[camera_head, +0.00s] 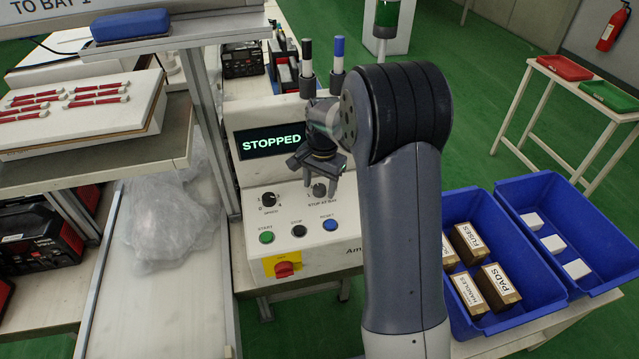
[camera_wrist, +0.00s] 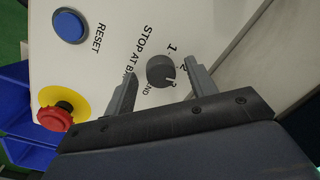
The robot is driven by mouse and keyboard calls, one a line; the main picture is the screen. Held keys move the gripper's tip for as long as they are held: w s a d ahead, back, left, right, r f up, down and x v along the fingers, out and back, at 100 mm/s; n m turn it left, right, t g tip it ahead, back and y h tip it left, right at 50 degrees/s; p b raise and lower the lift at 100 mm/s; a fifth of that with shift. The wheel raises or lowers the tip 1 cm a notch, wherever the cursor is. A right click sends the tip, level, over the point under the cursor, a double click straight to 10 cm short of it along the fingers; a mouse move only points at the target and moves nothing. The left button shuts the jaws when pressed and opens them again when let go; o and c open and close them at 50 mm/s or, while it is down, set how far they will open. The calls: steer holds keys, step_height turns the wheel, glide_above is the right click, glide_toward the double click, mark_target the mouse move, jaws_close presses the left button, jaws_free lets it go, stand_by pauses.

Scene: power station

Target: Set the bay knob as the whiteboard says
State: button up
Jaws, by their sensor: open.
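The "STOP AT BAY" knob (camera_head: 319,189) is a dark round dial on the white control panel. In the wrist view the knob (camera_wrist: 160,70) has the marks 1, 2, 3 and END around it, and its white pointer line appears to face 3. My gripper (camera_wrist: 160,68) is open, with one finger on each side of the knob; I cannot tell if they touch it. In the head view my gripper (camera_head: 320,182) is right above the knob and partly covers it. The whiteboard (camera_head: 45,22) at the top left reads "TO BAY 1"; its upper part is cut off.
The panel display (camera_head: 270,140) reads "STOPPED". A speed knob (camera_head: 268,199), green START (camera_head: 266,237), black STOP (camera_head: 299,231) and blue RESET (camera_head: 330,225) buttons and a red emergency stop (camera_head: 284,268) sit close by. Blue bins (camera_head: 535,310) stand at the right.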

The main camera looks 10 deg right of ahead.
steer(key=shift+f, duration=0.2)
steer(key=c, duration=1)
steer(key=shift+o, duration=0.2)
